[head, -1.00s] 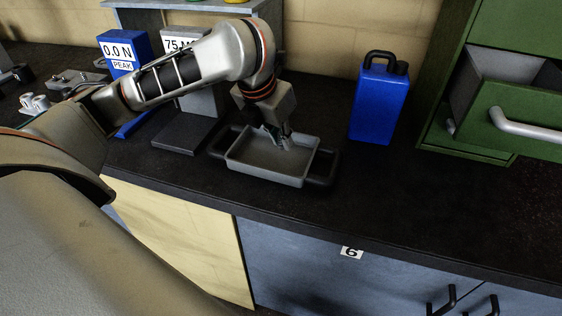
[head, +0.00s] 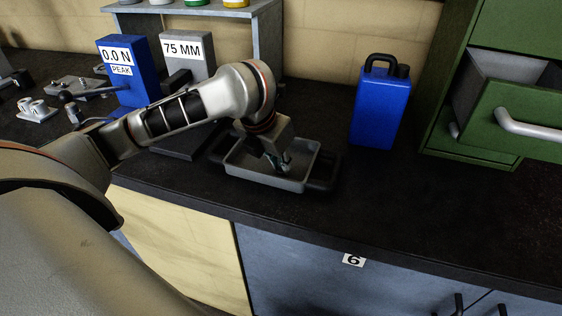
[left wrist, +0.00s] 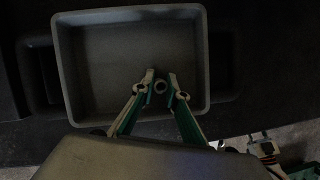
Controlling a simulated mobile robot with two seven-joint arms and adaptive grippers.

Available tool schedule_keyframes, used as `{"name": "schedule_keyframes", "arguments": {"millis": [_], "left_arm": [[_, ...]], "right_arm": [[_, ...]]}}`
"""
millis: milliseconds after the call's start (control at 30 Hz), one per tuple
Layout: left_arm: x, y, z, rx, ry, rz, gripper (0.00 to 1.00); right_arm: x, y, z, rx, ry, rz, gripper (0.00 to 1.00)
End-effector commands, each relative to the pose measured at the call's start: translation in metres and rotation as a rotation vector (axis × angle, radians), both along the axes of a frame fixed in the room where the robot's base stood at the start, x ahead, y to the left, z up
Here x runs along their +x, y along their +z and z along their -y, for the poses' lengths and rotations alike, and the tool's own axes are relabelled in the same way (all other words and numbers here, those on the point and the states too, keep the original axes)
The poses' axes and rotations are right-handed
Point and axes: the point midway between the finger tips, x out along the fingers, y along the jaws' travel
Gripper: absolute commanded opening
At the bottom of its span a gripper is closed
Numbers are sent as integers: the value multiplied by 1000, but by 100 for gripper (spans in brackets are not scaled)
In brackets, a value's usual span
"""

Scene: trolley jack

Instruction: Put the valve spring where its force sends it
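A grey tray (head: 240,170) with black side handles sits on the dark counter. My left gripper (head: 276,163) reaches down into it. In the left wrist view the tray (left wrist: 75,95) fills the upper middle. There my left gripper's two teal fingers (left wrist: 161,78) stand a little apart over the tray floor. A small grey ring (left wrist: 160,87), which looks like the valve spring seen end-on, lies between them. A narrow gap seems to show on each side of it. The spring cannot be made out in the head view. My right gripper is not seen.
Behind the arm stand a blue box (head: 125,85) reading 0.0 N PEAK and a grey stand (head: 190,60) marked 75 MM. A blue canister (head: 380,110) stands right of the tray. A green cabinet has an open drawer (head: 535,125). Counter in front of the canister is clear.

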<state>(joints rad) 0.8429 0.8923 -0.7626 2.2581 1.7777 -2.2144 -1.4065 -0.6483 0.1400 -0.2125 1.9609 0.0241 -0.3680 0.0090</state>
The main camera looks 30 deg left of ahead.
Motion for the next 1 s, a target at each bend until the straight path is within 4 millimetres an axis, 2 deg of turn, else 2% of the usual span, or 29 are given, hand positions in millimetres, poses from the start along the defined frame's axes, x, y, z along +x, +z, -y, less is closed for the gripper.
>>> {"name": "schedule_keyframes", "arguments": {"millis": [467, 567, 800, 1000], "left_arm": [[1, 5, 0, 2, 0, 3, 29], [-3, 17, -1, 3, -1, 4, 29], [-21, 64, -3, 4, 0, 7, 29], [-35, 95, -4, 3, 2, 4, 29]], "right_arm": [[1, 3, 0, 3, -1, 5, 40], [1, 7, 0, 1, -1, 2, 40], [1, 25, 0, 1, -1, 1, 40], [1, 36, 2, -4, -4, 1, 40]]}}
